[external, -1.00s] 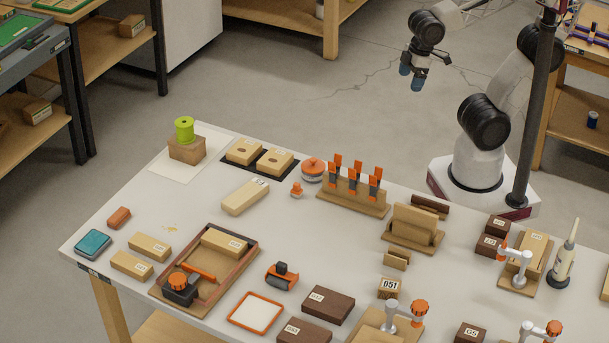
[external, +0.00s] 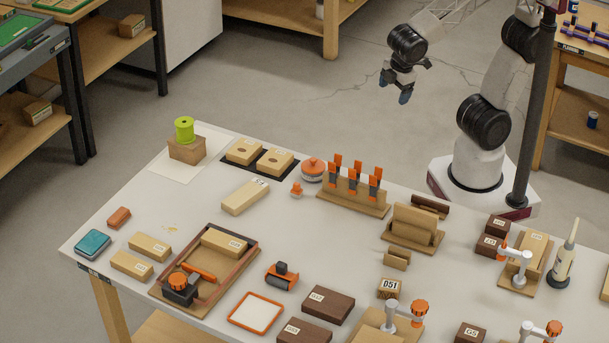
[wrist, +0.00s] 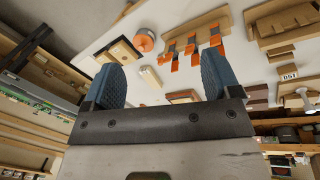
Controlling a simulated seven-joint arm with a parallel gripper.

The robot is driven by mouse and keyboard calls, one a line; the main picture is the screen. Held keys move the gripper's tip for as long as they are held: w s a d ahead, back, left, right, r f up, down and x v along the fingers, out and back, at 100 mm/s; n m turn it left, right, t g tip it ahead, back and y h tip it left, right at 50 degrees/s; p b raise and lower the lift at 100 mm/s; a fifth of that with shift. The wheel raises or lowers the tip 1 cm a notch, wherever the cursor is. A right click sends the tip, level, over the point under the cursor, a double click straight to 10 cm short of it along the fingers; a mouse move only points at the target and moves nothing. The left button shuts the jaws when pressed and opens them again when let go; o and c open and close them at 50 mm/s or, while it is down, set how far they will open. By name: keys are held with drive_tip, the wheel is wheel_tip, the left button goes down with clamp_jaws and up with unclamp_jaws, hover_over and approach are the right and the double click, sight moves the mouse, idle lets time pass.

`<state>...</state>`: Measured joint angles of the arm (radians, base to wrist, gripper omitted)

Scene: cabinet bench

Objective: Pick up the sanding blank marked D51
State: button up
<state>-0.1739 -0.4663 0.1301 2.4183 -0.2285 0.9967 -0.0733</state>
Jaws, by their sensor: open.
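A small wooden piece with a white D51 label (external: 390,287) stands near the middle of the bench's near side, behind a clamp with an orange knob. The D51 label also shows at the right in the wrist view (wrist: 288,77). Several wooden blanks lie about, some pale (external: 150,246) and some dark (external: 328,305); their labels are too small to read surely. My gripper (external: 395,88) is open and empty, held up beyond the bench's far edge, well away from the D51 label. Its two blue fingers stand apart in the wrist view (wrist: 160,80).
A rack with orange-handled tools (external: 352,198) and a wooden stand (external: 412,229) line the bench's far edge. A clamp (external: 403,315) stands close to the D51 label. A tray (external: 250,262), an orange-framed pad (external: 257,313) and a glue bottle (external: 564,260) also stand there.

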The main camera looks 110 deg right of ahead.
drive_tip(key=w+a+f+n+h, duration=0.35)
drive_tip(key=w+a+n, duration=0.25)
drive_tip(key=w+a, duration=0.3)
drive_tip(key=n+t+h, duration=0.3)
drive_tip(key=n+t, duration=0.3)
drive_tip(key=n, duration=0.7)
hover_over(391, 285)
drive_tip(key=s+d, duration=0.2)
drive_tip(key=d, duration=0.8)
wheel_tip(391, 285, down, 15)
drive_tip(key=s+a+f+n+t, duration=0.1)
drive_tip(key=a+f+n, duration=0.1)
drive_tip(key=a+f, duration=0.1)
drive_tip(key=s+a+f+n+t, duration=0.1)
drive_tip(key=a+f+n, duration=0.1)
drive_tip(key=a, duration=0.4)
drive_tip(key=s+a+f+n+t+y, duration=0.1)
drive_tip(key=a+f+n+t, duration=0.1)
drive_tip(key=a+f, duration=0.2)
drive_tip(key=shift+s+a, duration=0.35)
drive_tip(key=shift+a, duration=0.1)
drive_tip(key=shift+x, duration=1.3)
drive_tip(key=shift+w+d, duration=0.1)
drive_tip(key=shift+d, duration=0.05)
